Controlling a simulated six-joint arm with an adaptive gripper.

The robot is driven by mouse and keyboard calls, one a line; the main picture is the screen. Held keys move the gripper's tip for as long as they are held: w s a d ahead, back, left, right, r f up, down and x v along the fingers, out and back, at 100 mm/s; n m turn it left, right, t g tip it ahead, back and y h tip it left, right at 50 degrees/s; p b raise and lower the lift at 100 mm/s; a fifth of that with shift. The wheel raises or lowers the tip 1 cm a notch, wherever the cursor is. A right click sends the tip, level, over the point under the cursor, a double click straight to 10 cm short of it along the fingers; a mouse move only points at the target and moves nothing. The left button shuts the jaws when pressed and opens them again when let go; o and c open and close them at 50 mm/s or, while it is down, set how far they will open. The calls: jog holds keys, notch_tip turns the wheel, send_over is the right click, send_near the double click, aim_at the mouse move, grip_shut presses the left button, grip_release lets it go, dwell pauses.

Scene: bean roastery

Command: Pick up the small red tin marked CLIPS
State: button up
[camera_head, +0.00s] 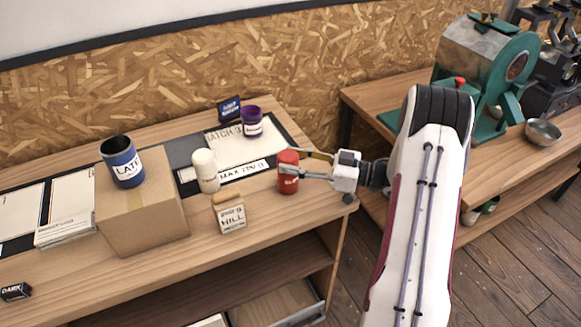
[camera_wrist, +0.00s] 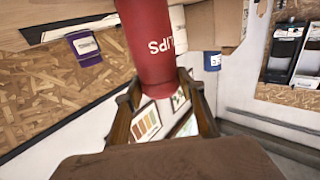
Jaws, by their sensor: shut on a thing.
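The small red tin (camera_head: 288,176) stands upright near the right end of the wooden bench in the head view. In the wrist view my gripper (camera_wrist: 161,108) is shut on the tin. Whether the tin's base touches the bench is hard to tell.
A cardboard box (camera_head: 145,222) bears a blue cup (camera_head: 122,162). A green roaster (camera_head: 487,62) stands on the right-hand bench.

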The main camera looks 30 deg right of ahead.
jog(key=shift+r, duration=0.1)
jog(key=shift+r, duration=4.95)
